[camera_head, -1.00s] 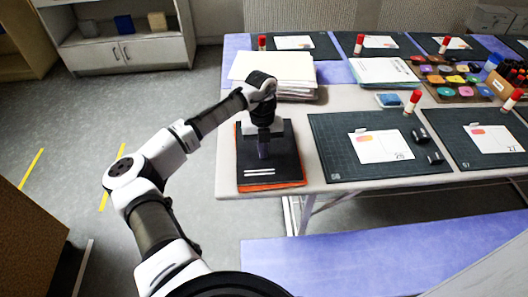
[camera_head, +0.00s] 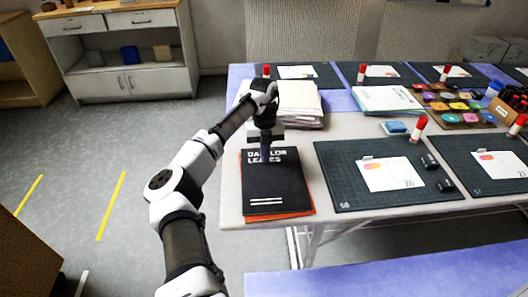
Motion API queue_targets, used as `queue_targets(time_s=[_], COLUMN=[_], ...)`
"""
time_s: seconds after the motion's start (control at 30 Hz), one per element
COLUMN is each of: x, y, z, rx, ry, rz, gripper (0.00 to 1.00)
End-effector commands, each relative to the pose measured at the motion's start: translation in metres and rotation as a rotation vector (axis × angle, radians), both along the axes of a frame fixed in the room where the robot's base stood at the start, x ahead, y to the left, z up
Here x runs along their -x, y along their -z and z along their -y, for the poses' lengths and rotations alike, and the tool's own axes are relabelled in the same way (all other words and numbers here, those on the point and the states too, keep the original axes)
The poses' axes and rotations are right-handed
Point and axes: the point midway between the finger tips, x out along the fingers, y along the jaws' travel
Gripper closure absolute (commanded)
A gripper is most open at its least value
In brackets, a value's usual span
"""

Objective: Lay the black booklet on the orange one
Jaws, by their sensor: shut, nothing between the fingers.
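The black booklet (camera_head: 275,187), with white lettering on its cover, lies on the orange booklet (camera_head: 285,215) at the table's left end. The black one covers most of the orange one. Only an orange strip shows along the front and right edges, slightly askew. My gripper (camera_head: 265,158) points down over the far part of the black booklet, near the lettering. It is shut with nothing in it. I cannot tell whether its tips touch the cover.
A stack of paper (camera_head: 300,100) stands just behind the booklets. A dark cutting mat (camera_head: 350,190) with a card, a glue stick (camera_head: 418,128) and small black items lies to the right. The table's left and front edges are close to the booklets.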

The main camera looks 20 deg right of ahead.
Motion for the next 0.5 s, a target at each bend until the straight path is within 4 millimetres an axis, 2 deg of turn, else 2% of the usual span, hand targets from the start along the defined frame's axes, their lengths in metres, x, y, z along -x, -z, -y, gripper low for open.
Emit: queue_targets(time_s=[0.2, 0.5], x=[-0.019, -0.025], y=[0.001, 0.000], z=[0.005, 0.006], rx=[0.000, -0.001], ry=[0.000, 0.001], rz=[0.000, 0.000], gripper=[1.00, 1.00])
